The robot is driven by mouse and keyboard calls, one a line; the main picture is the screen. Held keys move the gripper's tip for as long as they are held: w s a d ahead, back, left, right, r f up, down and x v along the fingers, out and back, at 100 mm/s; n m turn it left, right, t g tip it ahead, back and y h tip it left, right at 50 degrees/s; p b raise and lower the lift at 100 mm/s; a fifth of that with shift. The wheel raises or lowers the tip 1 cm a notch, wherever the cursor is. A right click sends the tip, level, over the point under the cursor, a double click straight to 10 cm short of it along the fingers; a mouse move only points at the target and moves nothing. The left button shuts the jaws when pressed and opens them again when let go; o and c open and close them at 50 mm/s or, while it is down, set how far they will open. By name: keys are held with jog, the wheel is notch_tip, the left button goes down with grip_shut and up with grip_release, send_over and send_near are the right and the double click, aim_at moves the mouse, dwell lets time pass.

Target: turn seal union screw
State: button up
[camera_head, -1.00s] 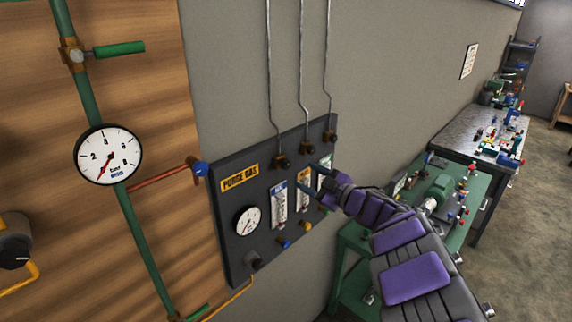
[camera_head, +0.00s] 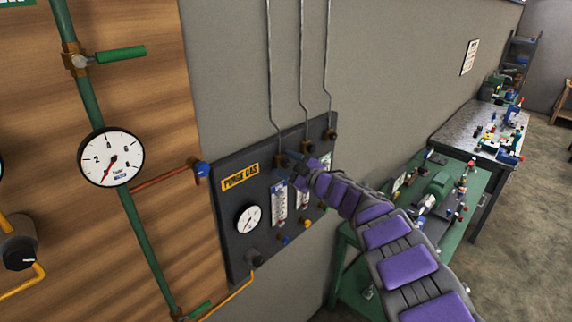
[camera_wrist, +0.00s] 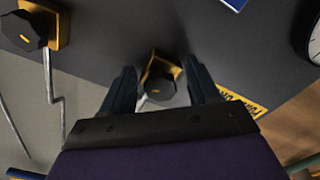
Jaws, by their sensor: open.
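A dark hexagonal union screw (camera_wrist: 158,88) with a small yellow mark sits on a brass-coloured fitting in the middle of the wrist view. My gripper (camera_wrist: 159,72) is open, with one finger on each side of this screw; I cannot tell whether either finger touches it. My gripper partly hides that fitting there.
A second union screw (camera_wrist: 22,32) with a thin bent pipe shows at upper left in the wrist view. The panel carries a dial gauge (camera_head: 248,220) and flow tubes (camera_head: 279,203). A green workbench (camera_head: 345,262) stands to the right.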

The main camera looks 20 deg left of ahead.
jog(key=c, duration=1)
jog(key=shift+f+n+b, duration=0.2)
jog(key=shift+n+b, duration=0.7)
jog(key=shift+b, duration=0.15)
jog(key=shift+r+n+b, duration=0.1)
jog(key=shift+n+b, duration=0.9)
jog(key=shift+n, duration=0.4)
jog(key=shift+c, duration=0.2)
jog(key=o, duration=1)
jog(key=shift+o, duration=0.2)
jog(key=shift+r, duration=0.1)
jog(key=shift+d, duration=0.1)
jog(key=b+v, duration=0.2)
jog(key=v, duration=1.5)
